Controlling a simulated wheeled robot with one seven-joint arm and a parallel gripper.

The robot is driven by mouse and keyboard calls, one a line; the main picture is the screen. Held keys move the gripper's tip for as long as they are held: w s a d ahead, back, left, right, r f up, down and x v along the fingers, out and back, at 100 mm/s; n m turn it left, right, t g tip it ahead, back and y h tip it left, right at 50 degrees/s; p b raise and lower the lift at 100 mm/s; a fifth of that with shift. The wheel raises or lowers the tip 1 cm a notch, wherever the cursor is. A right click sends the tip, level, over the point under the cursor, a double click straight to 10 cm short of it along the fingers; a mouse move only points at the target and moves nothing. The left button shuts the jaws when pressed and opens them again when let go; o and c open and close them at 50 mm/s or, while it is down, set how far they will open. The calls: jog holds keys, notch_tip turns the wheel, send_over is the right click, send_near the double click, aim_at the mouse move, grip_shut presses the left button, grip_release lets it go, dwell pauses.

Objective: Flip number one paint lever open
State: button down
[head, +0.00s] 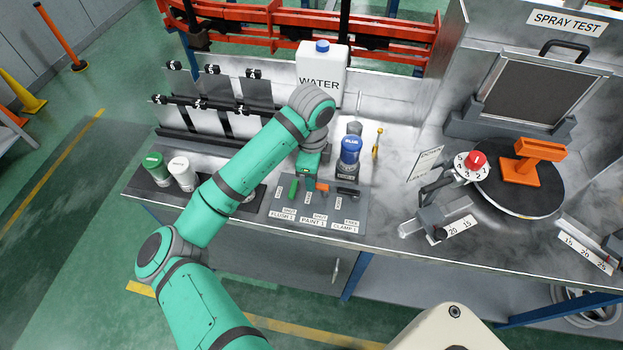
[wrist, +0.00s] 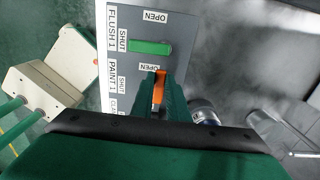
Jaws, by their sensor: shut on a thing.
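The grey lever panel (head: 300,222) is at the front of the bench. The PAINT 1 lever is orange (head: 322,187) and sits between the green FLUSH 1 lever (head: 293,188) and the black CLAMP 1 lever (head: 347,191). My gripper (head: 309,175) is down at the panel. In the wrist view, my gripper (wrist: 160,82) is shut on the orange lever (wrist: 158,88), which lies beside an OPEN label. The orange lever is crosswise to the green lever (wrist: 150,47). My fingers hide part of the orange lever.
A blue-capped pot (head: 350,150) stands just behind the panel's right side. Green (head: 155,168) and white (head: 181,173) canisters stand at the left. The WATER container (head: 320,75) is behind. A turntable (head: 540,200) with an orange part is at the right.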

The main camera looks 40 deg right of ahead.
dwell(0.4)
jog(key=c, duration=1.7)
grip_release()
jog(key=shift+r, duration=0.1)
notch_tip(320, 180, up, 11)
jog(key=shift+f, duration=0.2)
